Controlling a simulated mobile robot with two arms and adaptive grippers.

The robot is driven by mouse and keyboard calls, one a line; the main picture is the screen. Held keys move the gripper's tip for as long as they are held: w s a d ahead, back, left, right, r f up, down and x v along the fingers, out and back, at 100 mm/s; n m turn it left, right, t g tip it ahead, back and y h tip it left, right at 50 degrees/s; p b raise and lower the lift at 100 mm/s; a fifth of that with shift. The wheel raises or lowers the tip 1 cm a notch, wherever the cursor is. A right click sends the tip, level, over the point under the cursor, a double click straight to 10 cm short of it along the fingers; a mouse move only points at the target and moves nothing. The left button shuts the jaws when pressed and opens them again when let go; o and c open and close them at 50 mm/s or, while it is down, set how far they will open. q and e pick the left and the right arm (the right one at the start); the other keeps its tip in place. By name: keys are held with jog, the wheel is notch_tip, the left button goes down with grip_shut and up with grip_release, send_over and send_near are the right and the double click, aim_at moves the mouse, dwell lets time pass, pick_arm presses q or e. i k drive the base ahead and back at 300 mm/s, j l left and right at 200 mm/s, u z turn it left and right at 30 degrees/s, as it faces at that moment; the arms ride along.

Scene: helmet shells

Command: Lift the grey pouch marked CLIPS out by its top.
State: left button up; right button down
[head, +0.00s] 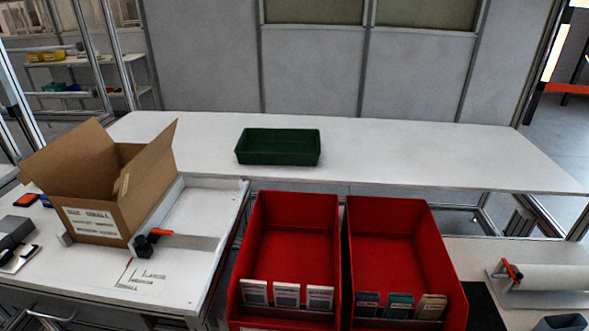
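Two red bins stand side by side at the front: the left red bin (295,215) and the right red bin (388,218). Three pale grey-white packets (287,295) stand upright in a row at the front of the left bin. In the right bin a dark grey packet (367,304), a green packet (398,305) and a tan packet (431,307) stand in a row at the front. The print is too small to read, so I cannot tell which one is marked CLIPS. Neither of my grippers shows.
An empty-looking dark green tray (278,161) sits on the white table (420,155) behind the bins. An open cardboard box (95,215) stands on the left bench, near an orange-and-black clamp (153,240). A white roll (545,277) lies at the right. The table's right half is clear.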

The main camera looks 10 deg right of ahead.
aim_at(366, 304)
jog(key=z, duration=1.05)
